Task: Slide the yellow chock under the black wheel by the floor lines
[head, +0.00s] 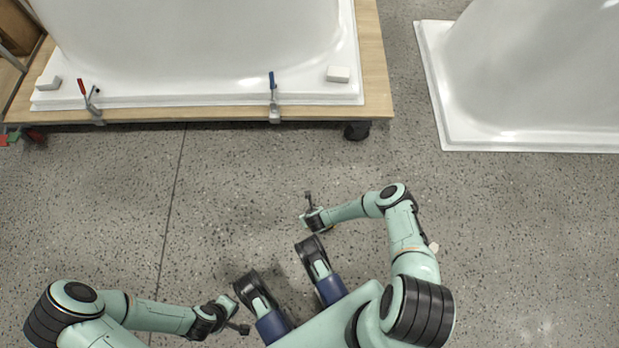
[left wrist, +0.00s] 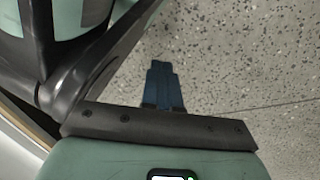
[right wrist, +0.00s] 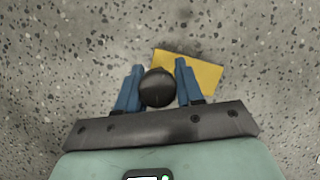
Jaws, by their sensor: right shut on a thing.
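The yellow chock (right wrist: 205,72) shows in the right wrist view, below a dark round knob (right wrist: 157,88). My right gripper (right wrist: 160,68) is shut on that knob, one blue finger on each side. In the head view my right gripper (head: 308,205) is over the open floor, in front of the platform; the chock is mostly hidden there. A black wheel (head: 356,131) stands under the platform's front right corner. Another dark wheel with red on it (head: 35,135) is at the front left. My left gripper (left wrist: 163,85) is shut and empty, low in the head view (head: 240,328).
The wooden platform (head: 378,85) carries a white tub shell (head: 200,45) held by clamps. Another white shell (head: 530,90) stands at right. Red and green marks (head: 10,136) lie at the far left. Speckled floor between my arms and the platform is clear, crossed by a thin dark seam (head: 172,200).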

